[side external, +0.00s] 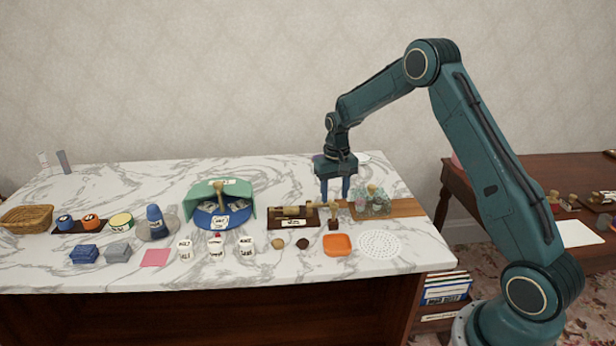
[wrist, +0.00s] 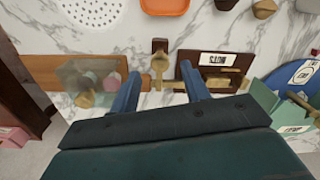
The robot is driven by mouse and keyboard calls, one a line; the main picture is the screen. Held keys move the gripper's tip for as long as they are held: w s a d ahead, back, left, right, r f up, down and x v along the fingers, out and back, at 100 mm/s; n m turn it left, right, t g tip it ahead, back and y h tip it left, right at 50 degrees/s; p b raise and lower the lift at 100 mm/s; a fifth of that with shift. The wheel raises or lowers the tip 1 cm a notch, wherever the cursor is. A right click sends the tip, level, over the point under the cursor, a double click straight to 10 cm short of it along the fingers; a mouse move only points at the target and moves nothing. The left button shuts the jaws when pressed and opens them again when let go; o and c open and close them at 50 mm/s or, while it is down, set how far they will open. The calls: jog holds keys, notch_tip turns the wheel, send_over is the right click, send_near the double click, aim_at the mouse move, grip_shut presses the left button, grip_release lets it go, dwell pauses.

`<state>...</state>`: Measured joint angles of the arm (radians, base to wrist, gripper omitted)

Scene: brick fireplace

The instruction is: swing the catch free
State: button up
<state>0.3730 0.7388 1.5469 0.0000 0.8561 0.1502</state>
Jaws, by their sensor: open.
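A brass catch-like piece with a round knob (wrist: 160,64) stands on a small dark wooden plate (wrist: 160,46). It also shows in the side view (side external: 333,213). Beside it is a dark wooden board (wrist: 234,66) with a white label and brass fittings, partly behind a finger; it also shows in the side view (side external: 272,219). I cannot tell whether the brass parts are joined. My gripper (side external: 335,198) is open and empty, pointing down above the plate. In the wrist view its fingers (wrist: 158,92) lie either side of the brass piece's line, apart from it.
A clear case (side external: 374,203) with small items stands on a wooden board close right of my gripper. A green and blue bin (side external: 248,200) is to the left. An orange dish (side external: 338,243) and perforated white disc (side external: 380,244) lie in front. The marble behind is mostly clear.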

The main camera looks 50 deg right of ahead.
aim_at(332, 204)
jog(key=shift+f, duration=1.35)
grip_shut()
